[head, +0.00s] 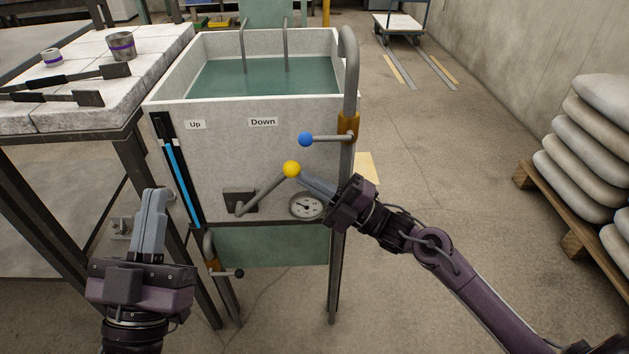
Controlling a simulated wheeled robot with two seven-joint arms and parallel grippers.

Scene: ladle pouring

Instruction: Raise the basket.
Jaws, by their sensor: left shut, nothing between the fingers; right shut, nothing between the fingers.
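A pale tank (235,115) full of green liquid stands in front of me. Two grey hooked rods (243,48) rise from the liquid; any basket below is hidden. The tank front has "Up" (195,124) and "Down" (262,122) labels and a grey crank lever with a yellow knob (291,169), tilted up to the right. My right gripper (302,177) is shut and empty, its fingertips right by the yellow knob; I cannot tell if they touch. My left gripper (153,191) is shut and empty, pointing up in front of the tank's lower left.
A dark-knobbed lever (238,273) sits low left. A block-topped table (150,60) with tools and cups stands left; stacked sacks (580,150) lie on a pallet at right.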

